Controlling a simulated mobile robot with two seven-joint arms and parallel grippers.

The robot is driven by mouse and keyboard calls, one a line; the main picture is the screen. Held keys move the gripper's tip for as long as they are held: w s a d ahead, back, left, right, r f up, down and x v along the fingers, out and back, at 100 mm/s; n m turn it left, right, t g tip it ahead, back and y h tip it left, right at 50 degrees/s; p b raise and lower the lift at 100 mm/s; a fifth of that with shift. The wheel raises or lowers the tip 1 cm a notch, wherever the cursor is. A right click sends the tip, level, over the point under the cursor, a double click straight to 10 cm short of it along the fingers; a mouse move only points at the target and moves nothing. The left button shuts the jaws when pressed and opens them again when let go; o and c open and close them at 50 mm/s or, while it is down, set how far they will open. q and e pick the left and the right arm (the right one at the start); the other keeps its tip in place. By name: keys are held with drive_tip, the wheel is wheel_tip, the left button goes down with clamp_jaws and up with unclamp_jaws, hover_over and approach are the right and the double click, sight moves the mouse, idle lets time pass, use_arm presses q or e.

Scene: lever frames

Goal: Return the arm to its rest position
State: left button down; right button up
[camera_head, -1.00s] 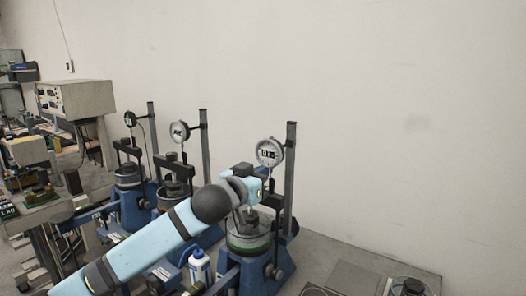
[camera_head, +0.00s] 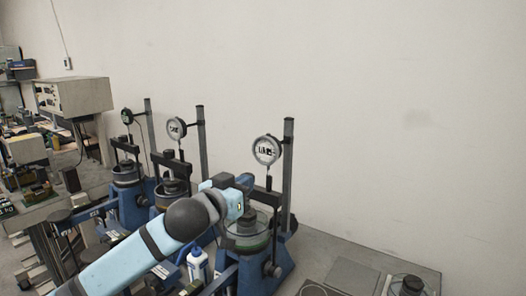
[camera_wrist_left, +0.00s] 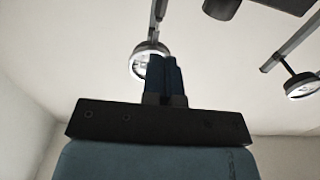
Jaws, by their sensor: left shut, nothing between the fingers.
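My light-blue left arm (camera_head: 130,262) comes in from the lower left and reaches up to the nearest blue test machine. My left gripper (camera_head: 243,182) is at the arm's end, in front of that machine's upright and below its dial gauge (camera_head: 267,150). In the left wrist view the two dark fingers of the gripper (camera_wrist_left: 164,62) are together, with nothing between them. They point up and overlap the view of a round gauge (camera_wrist_left: 144,64) behind them. I cannot tell whether the arm touches the machine. My right gripper is not in view.
Two similar blue machines with dial gauges (camera_head: 177,129) stand further left. Flat plates (camera_head: 352,276) lie at lower right. A grey control box (camera_head: 73,95) is at the back left. The wall side is clear.

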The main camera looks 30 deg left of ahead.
use_arm(q)
drive_tip(key=shift+s, duration=0.1)
drive_tip(key=s+d+f+m+g+h+p, duration=0.1)
drive_tip(key=s+d+f+g+p, duration=0.15)
drive_tip(key=f, duration=0.85)
drive_tip(key=s+d+f+g+p, duration=0.1)
drive_tip(key=s+d+f, duration=0.25)
drive_tip(key=f, duration=0.85)
drive_tip(key=s+d+f+g+p, duration=0.1)
drive_tip(key=s+d+f, duration=0.1)
drive_tip(key=s+f, duration=0.7)
drive_tip(key=s+d+f+g+p, duration=0.1)
drive_tip(key=s+d+f+g, duration=0.1)
drive_tip(key=s+f, duration=0.7)
drive_tip(key=shift+s+d+f, duration=0.3)
drive_tip(key=shift+s+d, duration=0.25)
drive_tip(key=shift+s, duration=0.6)
drive_tip(key=c, duration=1.8)
unclamp_jaws()
drive_tip(key=shift+c, duration=0.2)
